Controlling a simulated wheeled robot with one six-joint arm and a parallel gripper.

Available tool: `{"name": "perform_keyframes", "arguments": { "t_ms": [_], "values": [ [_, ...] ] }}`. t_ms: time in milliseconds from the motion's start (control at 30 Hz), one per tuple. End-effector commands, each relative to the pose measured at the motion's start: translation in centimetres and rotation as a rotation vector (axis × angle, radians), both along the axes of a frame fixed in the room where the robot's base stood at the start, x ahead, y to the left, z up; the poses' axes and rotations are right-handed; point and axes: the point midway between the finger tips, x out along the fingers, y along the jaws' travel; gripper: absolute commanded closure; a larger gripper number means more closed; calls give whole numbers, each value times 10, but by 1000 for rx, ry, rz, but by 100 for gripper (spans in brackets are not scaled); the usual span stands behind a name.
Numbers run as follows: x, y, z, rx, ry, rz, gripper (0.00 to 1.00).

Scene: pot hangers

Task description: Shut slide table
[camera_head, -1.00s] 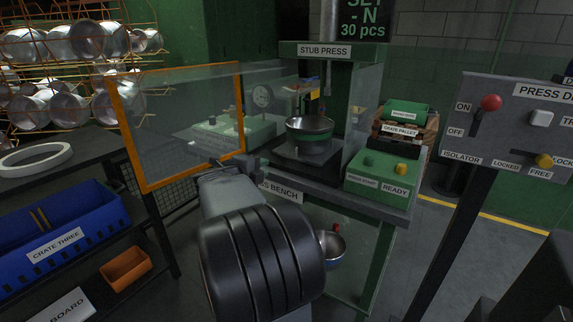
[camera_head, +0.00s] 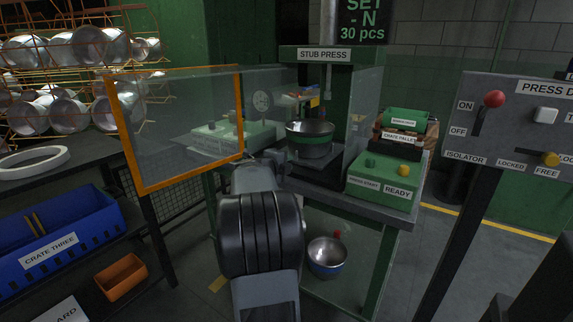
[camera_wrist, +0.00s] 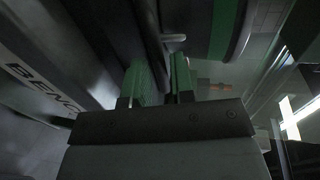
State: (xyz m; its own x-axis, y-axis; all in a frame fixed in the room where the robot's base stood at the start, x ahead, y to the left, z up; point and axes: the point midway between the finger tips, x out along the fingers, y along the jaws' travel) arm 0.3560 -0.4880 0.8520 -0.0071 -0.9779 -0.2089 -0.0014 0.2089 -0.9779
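The slide table (camera_head: 318,172) is a dark slab at the front of the stub press (camera_head: 322,55). A steel pot with a green band (camera_head: 310,140) sits on it. My gripper (camera_head: 270,158) is at the left front of the slide table, its tips small and partly hidden by my arm in the head view. In the wrist view my gripper (camera_wrist: 161,75) has two green-padded fingers with a gap between them. A small grey knob-like part (camera_wrist: 174,42) shows just beyond the tips. I cannot tell whether the fingers touch it. The pot's green band (camera_wrist: 223,25) shows at the upper right.
An orange-framed clear guard (camera_head: 180,125) stands open at the left. A green button box (camera_head: 385,180) is right of the slide table. A control panel (camera_head: 525,125) stands further right. A bowl (camera_head: 327,257) is below the bench. A blue crate (camera_head: 60,245) is left.

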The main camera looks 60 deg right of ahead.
Motion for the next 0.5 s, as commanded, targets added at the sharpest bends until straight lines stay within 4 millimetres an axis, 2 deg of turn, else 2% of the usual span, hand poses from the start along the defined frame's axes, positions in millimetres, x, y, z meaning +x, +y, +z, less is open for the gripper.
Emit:
{"name": "perform_keyframes", "arguments": {
  "t_ms": [267,500],
  "values": [
    [0,-1,0,0,1,0,77],
    [0,-1,0,0,1,0,100]
  ]
}}
